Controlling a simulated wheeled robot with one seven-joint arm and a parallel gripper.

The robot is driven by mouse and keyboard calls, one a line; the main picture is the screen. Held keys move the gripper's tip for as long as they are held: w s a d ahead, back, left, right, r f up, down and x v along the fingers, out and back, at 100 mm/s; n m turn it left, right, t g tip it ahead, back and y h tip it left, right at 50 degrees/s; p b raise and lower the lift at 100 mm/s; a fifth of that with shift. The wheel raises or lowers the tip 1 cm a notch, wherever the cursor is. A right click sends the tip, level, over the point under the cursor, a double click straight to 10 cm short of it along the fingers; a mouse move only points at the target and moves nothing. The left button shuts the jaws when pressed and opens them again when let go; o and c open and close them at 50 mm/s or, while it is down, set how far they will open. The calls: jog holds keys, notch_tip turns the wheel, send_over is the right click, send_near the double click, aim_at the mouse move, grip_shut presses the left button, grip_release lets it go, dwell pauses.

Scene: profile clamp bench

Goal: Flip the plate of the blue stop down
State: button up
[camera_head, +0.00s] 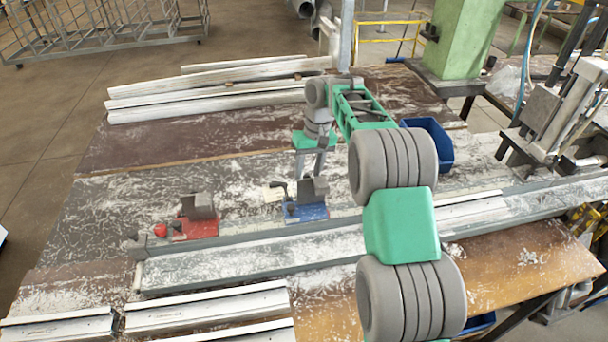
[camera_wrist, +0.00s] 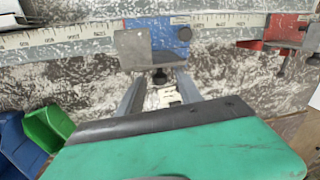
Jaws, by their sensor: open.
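The blue stop (camera_head: 306,213) sits on the long rail in the middle of the bench. Its grey plate (camera_head: 314,188) stands raised above the blue base. In the wrist view the blue base (camera_wrist: 171,32) is at top centre, with the grey plate (camera_wrist: 140,46) in front of it and a black knob (camera_wrist: 160,77) below. My gripper (camera_head: 310,174) is just behind and above the plate in the head view. In the wrist view my gripper (camera_wrist: 159,84) is open, its fingers spread either side of the knob. Nothing is held; I cannot tell whether a finger touches the stop.
A red stop (camera_head: 194,227) with a raised grey plate stands left on the same rail (camera_head: 250,238). White profiles (camera_head: 210,90) lie at the back. A blue bin (camera_head: 434,143) stands behind my arm, and a machine (camera_head: 555,115) at the right. Shavings cover the bench.

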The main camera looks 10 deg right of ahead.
jog(key=shift+f, duration=0.3)
jog(key=shift+c, duration=0.2)
grip_shut()
dwell(1.0)
